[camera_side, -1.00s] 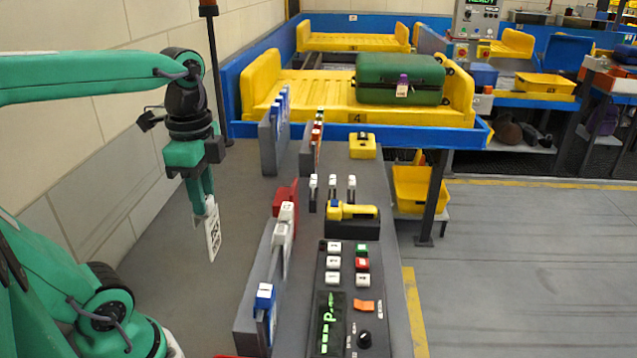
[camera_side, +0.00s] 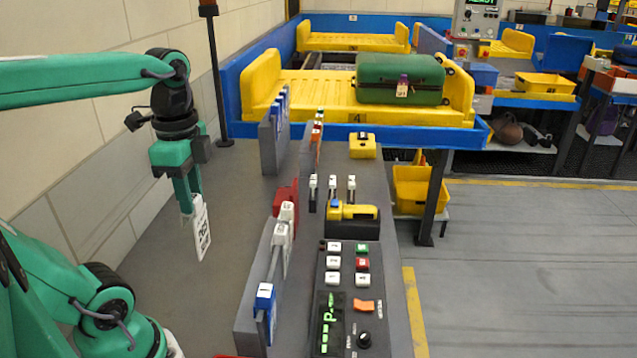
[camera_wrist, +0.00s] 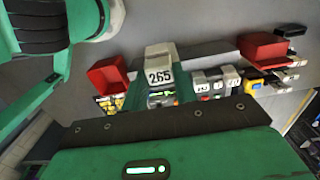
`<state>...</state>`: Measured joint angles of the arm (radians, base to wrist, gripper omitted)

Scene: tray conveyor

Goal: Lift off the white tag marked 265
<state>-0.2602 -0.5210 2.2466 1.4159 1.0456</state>
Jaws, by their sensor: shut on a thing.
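The white tag (camera_side: 202,228) hangs from my gripper (camera_side: 187,205) in the side view, clear above the grey bench to the left of the tag rack. In the wrist view the tag (camera_wrist: 159,72) shows the number 265 on its upper part. My gripper is shut on this tag, which hangs slightly tilted. The rack (camera_side: 250,285) holds other white tags (camera_side: 283,225), a red one (camera_side: 285,197) and a blue one (camera_side: 265,300).
A control panel (camera_side: 345,300) with buttons and a yellow scanner-like device (camera_side: 352,211) stand right of the rack. A second rack (camera_side: 270,145) with blue tags stands farther back. A green suitcase (camera_side: 400,78) lies on a yellow tray (camera_side: 300,95). The bench left of the rack is bare.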

